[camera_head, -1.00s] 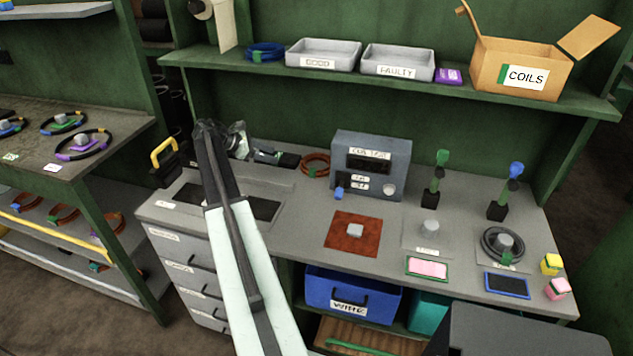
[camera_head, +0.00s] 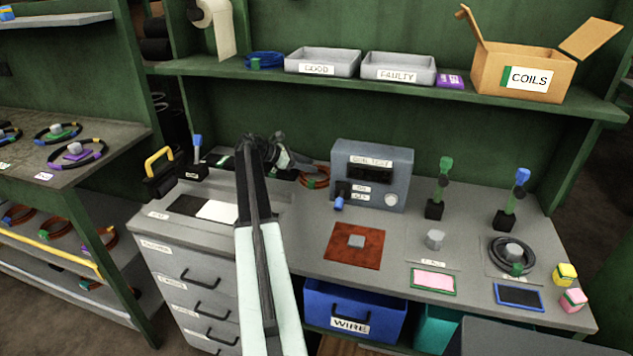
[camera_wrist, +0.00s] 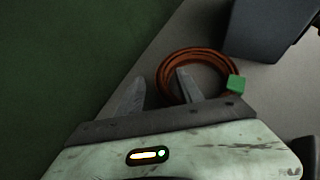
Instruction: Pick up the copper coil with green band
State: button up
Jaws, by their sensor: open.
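The copper coil (camera_head: 318,184) with a green band lies flat on the grey bench, left of the grey tester box. In the wrist view the coil (camera_wrist: 203,50) is a reddish-brown ring with its green band (camera_wrist: 236,84) at the right. My gripper (camera_wrist: 161,75) is open and empty. Its right finger overlaps the ring's opening and its left finger is outside the ring, so the ring's left side shows between them. I cannot tell how high the fingers are. In the head view my gripper (camera_head: 285,158) is just left of the coil and partly hidden by my arm.
The tester box (camera_head: 372,173) stands close right of the coil. The green back wall (camera_wrist: 60,60) is close by at the left in the wrist view. A blue-topped stand (camera_head: 195,165) and a yellow-handled black case (camera_head: 160,175) are at the bench's left.

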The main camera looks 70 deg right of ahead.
grip_shut()
dwell(1.4)
